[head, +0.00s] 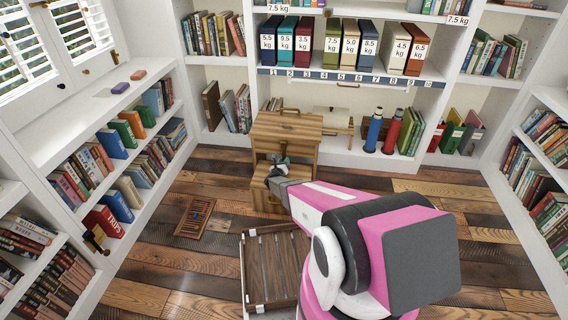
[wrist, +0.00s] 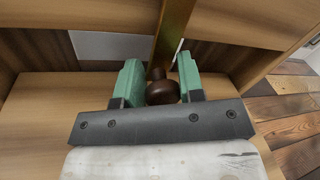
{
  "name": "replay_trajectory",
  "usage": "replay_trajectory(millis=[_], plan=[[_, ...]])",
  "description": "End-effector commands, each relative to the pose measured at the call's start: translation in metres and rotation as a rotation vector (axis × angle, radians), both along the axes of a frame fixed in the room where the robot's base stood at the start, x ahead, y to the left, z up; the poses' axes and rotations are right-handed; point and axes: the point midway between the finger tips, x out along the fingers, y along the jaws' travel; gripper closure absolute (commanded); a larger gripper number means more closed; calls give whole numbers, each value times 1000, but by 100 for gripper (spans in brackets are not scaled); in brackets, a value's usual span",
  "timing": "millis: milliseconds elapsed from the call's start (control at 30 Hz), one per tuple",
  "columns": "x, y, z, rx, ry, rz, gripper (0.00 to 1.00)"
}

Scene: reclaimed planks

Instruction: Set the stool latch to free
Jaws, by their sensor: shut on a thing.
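The wooden step stool (head: 287,128) stands on the floor in the middle of the head view, in front of the back shelves. My gripper (head: 279,164) reaches its near side. In the wrist view, the green fingers of my gripper (wrist: 159,64) are shut on a dark brown round knob (wrist: 162,92). The knob sits at the lower end of a brass-coloured bar (wrist: 174,38) that runs upward, slightly tilted to the right. I take this to be the stool latch. The latch is hidden behind my gripper in the head view, and its setting marks are not readable.
A slatted wooden crate (head: 272,264) lies on the floor beside my arm. A small framed board (head: 195,218) lies on the floor to the left. Bookshelves line the left, back and right. A red bottle (head: 391,132) and a blue bottle (head: 374,129) stand at the back.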

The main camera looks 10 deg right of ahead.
Motion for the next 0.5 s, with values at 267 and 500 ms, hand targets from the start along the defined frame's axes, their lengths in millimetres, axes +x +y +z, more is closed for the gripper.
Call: replay_trajectory(millis=[267, 500], plan=[[6, 20, 6, 250, -86, 3, 100], [8, 25, 8, 322, -109, 3, 100]])
